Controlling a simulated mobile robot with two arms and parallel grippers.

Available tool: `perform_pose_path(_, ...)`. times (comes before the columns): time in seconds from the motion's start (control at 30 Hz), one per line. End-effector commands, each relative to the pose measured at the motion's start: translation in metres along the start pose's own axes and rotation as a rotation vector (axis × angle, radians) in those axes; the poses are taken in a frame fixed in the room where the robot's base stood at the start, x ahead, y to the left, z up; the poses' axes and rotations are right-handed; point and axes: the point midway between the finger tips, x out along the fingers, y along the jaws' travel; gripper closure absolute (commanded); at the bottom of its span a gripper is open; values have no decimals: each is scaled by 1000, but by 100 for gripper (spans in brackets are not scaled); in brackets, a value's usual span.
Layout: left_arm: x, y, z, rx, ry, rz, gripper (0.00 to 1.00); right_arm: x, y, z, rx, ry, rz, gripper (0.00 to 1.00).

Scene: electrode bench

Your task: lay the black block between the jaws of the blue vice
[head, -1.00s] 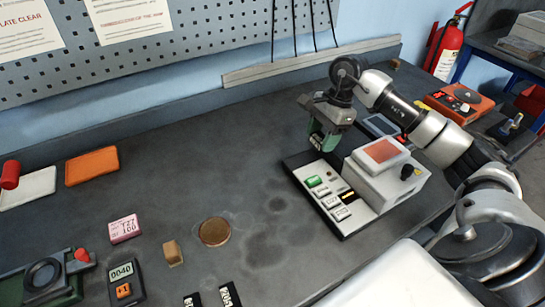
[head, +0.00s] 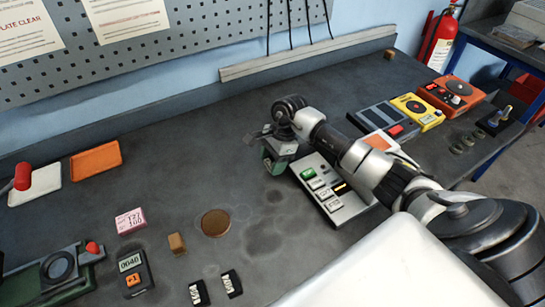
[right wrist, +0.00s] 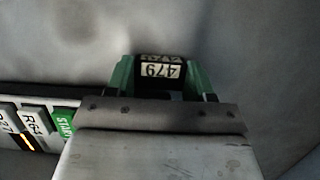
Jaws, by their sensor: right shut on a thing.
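My right gripper (head: 275,166) is over the dark bench, just left of the grey console, with its green fingers pointing down. I cannot clearly identify the blue vice. A small dark device with some blue on it (head: 495,121) stands at the far right, too small to tell. My left gripper is out of view.
The console (head: 347,207) is close to my right arm. A green device (head: 55,280) stands left. The bench's middle is fairly clear.

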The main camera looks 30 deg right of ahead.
Motion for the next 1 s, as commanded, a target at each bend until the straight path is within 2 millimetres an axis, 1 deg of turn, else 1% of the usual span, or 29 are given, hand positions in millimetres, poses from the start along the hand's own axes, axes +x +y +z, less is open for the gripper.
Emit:
perform_pose_path(0.2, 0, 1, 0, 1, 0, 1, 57, 0, -1, 0, -1, 0, -4, 79)
perform_pose_path(0.33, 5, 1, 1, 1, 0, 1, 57, 3, -1, -2, -1, 0, -4, 79)
perform_pose_path(0.37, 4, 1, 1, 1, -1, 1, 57, 3, -1, -1, -1, 0, -3, 44)
perform_pose_path(0.5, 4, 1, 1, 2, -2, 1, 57, 2, 0, -1, -1, 0, -2, 23)
perform_pose_path(0.73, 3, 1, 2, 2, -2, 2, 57, 2, 0, -1, 0, 0, -2, 22)
perform_pose_path(0.83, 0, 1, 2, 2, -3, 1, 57, -1, 0, 0, 0, -1, -2, 22)
perform_pose_path(0.87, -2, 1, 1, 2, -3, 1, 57, -2, 0, 1, 0, -1, -1, 22)
perform_pose_path(0.93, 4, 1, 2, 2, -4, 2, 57, -8, -1, -1, -1, 1, -4, 22)
perform_pose_path(1.0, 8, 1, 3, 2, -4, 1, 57, -20, -2, -2, -1, 3, -8, 22)
